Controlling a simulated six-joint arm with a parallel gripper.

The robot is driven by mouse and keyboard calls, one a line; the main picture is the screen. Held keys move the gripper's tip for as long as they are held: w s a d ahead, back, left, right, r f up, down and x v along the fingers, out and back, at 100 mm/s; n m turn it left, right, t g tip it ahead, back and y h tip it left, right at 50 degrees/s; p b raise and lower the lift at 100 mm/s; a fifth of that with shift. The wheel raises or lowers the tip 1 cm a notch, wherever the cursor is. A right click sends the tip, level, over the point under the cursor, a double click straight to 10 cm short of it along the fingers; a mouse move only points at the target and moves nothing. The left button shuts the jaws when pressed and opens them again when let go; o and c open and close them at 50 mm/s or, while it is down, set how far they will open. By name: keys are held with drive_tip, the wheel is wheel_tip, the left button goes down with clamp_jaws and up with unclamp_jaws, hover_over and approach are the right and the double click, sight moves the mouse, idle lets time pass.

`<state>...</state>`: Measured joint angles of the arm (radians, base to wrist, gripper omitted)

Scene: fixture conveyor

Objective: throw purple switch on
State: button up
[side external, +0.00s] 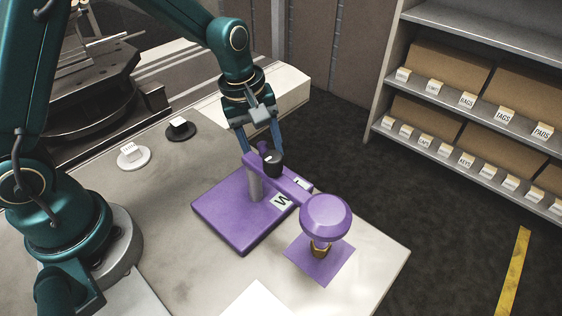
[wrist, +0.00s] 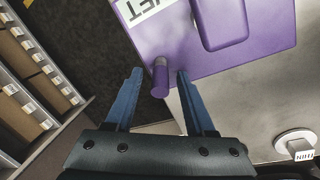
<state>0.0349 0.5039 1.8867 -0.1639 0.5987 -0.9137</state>
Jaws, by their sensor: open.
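The purple switch has a flat purple base (side external: 235,222), a grey post (side external: 254,184) and a raised purple bar (side external: 288,184). A black knob (side external: 272,158) shows by the bar's far end. My gripper (side external: 263,150) points down at that end. In the wrist view my gripper (wrist: 160,74) is open, with a short purple peg (wrist: 161,78) between its fingertips; contact cannot be told. A purple slab (wrist: 190,45) with a partly cut-off white label (wrist: 148,10) lies beyond. A purple domed head (side external: 325,216) stands on a brass stem above a purple square (side external: 327,265).
A white disc (side external: 133,163) and a black disc (side external: 180,134), each with a small tag, sit on the grey table (side external: 160,190). A shelf with labelled bins (side external: 440,72) stands at the right, beyond the table edge. The table's left middle is clear.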

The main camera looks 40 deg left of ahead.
clamp_jaws()
drive_tip(key=shift+d+r+y, duration=0.1)
drive_tip(key=shift+d+y, duration=0.45)
drive_tip(key=shift+y, duration=0.55)
drive_tip(key=shift+d+y, duration=0.25)
drive_tip(key=shift+y, duration=0.55)
drive_tip(key=shift+d+y, duration=0.25)
drive_tip(key=shift+y, duration=0.55)
unclamp_jaws()
drive_tip(key=shift+r, duration=0.1)
drive_tip(key=shift+v, duration=2.5)
